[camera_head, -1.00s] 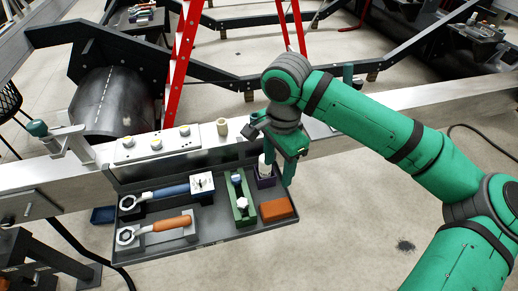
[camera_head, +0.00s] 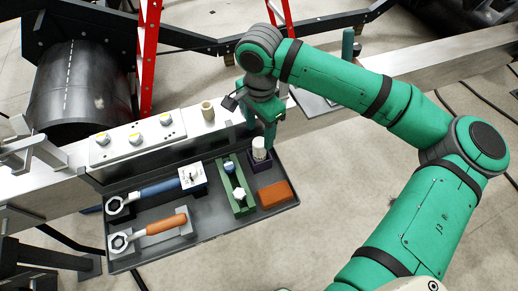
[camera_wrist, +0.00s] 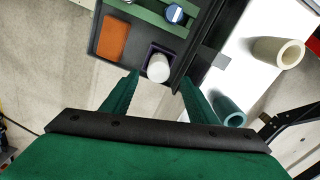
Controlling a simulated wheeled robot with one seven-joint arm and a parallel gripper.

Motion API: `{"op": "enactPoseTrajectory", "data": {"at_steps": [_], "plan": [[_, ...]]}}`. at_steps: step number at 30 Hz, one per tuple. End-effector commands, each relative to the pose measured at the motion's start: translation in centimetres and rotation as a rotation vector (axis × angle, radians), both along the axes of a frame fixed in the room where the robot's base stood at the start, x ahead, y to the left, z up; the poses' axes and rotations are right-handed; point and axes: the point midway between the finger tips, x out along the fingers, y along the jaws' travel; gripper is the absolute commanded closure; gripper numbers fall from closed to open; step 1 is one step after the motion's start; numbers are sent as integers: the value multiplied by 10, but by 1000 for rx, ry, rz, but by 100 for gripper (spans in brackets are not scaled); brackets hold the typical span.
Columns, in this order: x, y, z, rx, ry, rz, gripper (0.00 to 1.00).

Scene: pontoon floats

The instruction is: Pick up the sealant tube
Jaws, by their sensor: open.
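A white capped cylinder, which looks like the sealant tube (camera_head: 259,146), stands upright in a small dark purple square holder (camera_head: 266,163) near the tray's back right. In the wrist view the white tube (camera_wrist: 158,68) shows from above, inside its purple holder (camera_wrist: 152,54). My gripper (camera_wrist: 160,80) is open and empty, its two green fingers pointing toward the tube. The tube appears just beyond and between the fingertips, with no contact visible. In the head view my gripper (camera_head: 266,142) is beside the tube, and one finger is partly hidden.
The dark tray (camera_head: 210,228) also holds an orange block (camera_head: 276,193), a green holder (camera_head: 237,185), and blue-handled (camera_head: 158,188) and orange-handled (camera_head: 166,224) wrenches. A hollow beige cylinder (camera_wrist: 275,52) and a teal cylinder (camera_wrist: 228,110) stand on the beam behind.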

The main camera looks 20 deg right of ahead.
Motion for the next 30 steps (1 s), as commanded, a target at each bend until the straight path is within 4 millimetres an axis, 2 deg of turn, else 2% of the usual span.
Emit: {"op": "enactPoseTrajectory", "data": {"at_steps": [5,15,24,30], "plan": [[-1,0,-10,-1,1,0,46],[-3,2,-52,0,0,-1,46],[-3,1,-56,0,0,-1,46],[-3,2,-56,0,0,-1,91]]}}
